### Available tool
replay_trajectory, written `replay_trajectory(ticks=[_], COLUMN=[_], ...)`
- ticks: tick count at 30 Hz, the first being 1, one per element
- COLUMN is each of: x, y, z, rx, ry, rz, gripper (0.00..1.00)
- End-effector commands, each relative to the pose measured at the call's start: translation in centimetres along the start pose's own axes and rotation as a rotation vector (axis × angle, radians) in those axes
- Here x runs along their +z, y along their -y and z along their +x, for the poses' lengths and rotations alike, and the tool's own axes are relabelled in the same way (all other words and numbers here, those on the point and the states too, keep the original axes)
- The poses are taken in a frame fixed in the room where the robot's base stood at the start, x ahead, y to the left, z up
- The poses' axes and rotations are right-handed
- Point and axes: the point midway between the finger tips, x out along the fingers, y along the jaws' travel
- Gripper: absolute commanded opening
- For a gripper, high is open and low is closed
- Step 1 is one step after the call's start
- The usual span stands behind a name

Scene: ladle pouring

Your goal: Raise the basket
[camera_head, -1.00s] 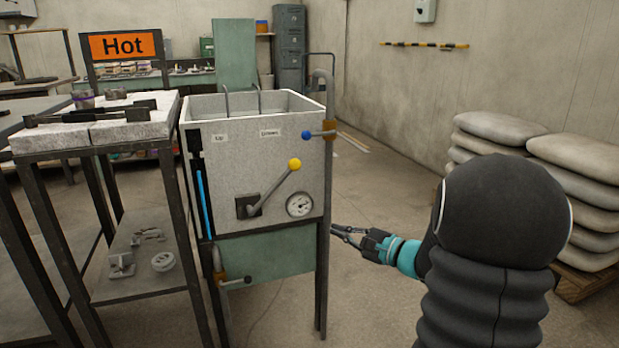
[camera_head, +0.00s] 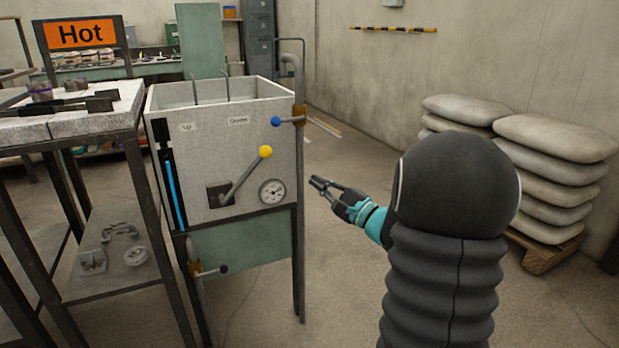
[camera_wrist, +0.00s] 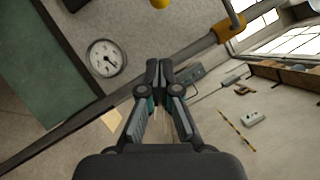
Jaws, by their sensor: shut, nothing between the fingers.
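A grey tank (camera_head: 205,140) on legs stands left of centre in the head view. Two thin hooked rods rise over its rim, perhaps of the basket; the basket itself is hidden inside. A lever with a yellow knob (camera_head: 265,151) tilts up to the right on the tank front, below labels that seem to read "Up" and "Drains". My gripper (camera_head: 318,183) is right of the tank, apart from it, lower than the yellow knob, empty with its fingers together. The wrist view shows the closed fingertips (camera_wrist: 160,72), and the yellow knob (camera_wrist: 160,3) is cut off at the top.
A table with pale slabs (camera_head: 70,117) stands at left. Stacked sacks (camera_head: 555,150) stand at right.

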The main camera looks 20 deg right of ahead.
Motion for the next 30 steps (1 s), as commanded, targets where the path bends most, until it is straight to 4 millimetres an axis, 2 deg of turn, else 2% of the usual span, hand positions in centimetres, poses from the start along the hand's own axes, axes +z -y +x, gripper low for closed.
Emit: replay_trajectory(ticks=[14,21,30], x=[0.2,2.4,2.9], y=[0.0,0.0,0.0], z=[8.8,10.6,11.1], rx=[0.0,0.0,0.0], ry=[0.003,0.001,-0.001], rz=[0.001,0.0,0.0], gripper=[0.0,0.0,0.0])
